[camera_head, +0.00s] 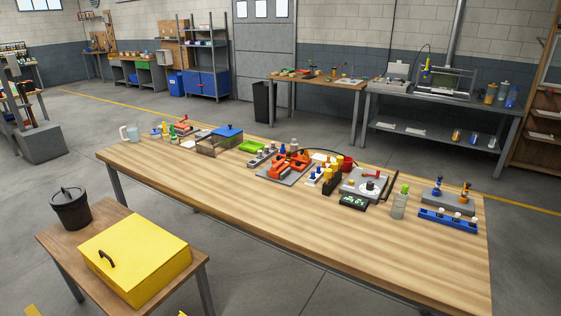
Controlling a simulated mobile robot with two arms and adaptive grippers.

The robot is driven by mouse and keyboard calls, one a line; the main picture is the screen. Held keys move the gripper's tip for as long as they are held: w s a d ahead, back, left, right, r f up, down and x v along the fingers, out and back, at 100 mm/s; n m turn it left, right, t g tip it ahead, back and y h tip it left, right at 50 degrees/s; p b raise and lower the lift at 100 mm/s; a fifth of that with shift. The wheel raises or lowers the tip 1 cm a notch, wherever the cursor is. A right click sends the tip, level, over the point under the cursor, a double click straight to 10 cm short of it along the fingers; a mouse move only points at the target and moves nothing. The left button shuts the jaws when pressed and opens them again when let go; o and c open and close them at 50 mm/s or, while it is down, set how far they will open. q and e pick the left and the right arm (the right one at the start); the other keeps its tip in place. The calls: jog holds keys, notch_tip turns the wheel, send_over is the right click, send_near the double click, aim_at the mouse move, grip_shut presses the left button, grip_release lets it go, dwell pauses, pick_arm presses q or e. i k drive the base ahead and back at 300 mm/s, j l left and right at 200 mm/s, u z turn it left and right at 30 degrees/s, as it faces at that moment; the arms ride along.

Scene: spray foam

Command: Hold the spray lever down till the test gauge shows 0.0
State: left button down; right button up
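A small black display with pale green digits (354,202), which looks like the test gauge, lies near the front edge of the long wooden table (220,187). Its digits are too small to read. Right behind it is a grey device with a round dial (366,186). A red cup-like part (345,163) stands behind that, with a dark hose or cable curving to its left. An orange-red fixture (290,165) sits on a grey plate further left. I cannot tell which part is the spray lever.
A clear bottle with a green cap (399,202) and a blue rack (447,219) stand right of the display. A blue-lidded box (227,134) and green tray (253,146) are further left. A low table holds a yellow box (135,258) and black pot (70,209). The table's front strip is clear.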

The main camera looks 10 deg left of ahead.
aim_at(273, 167)
jog(key=i+j, duration=0.1)
jog(key=i, duration=0.65)
jog(key=i+j+z, duration=0.1)
jog(key=i, duration=0.65)
